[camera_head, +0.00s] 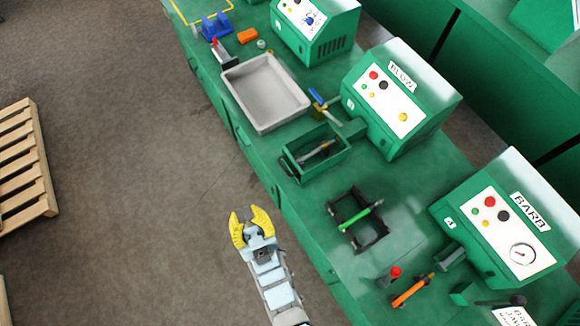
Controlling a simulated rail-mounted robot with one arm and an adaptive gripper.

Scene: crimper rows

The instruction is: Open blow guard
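The green machine labelled BLOW (402,95) stands on the green bench, with a white panel of buttons and a yellow round part facing left. A dark green box (290,160) with a handle on its left side sits at its lower left; its top is open and a slim tool lies inside. A small blue and yellow lever-like part (318,101) stands beside the machine. I cannot tell which part is the guard. My gripper (246,212) has yellow fingers spread apart, empty, over the floor left of the bench, clear of the box and machine.
A grey tray (237,88) lies left of the machine. A black frame with a green tool (358,217) and a BARB machine (510,225) are further right. An orange tool (411,291) lies near the front. A wooden pallet (25,160) rests on open floor.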

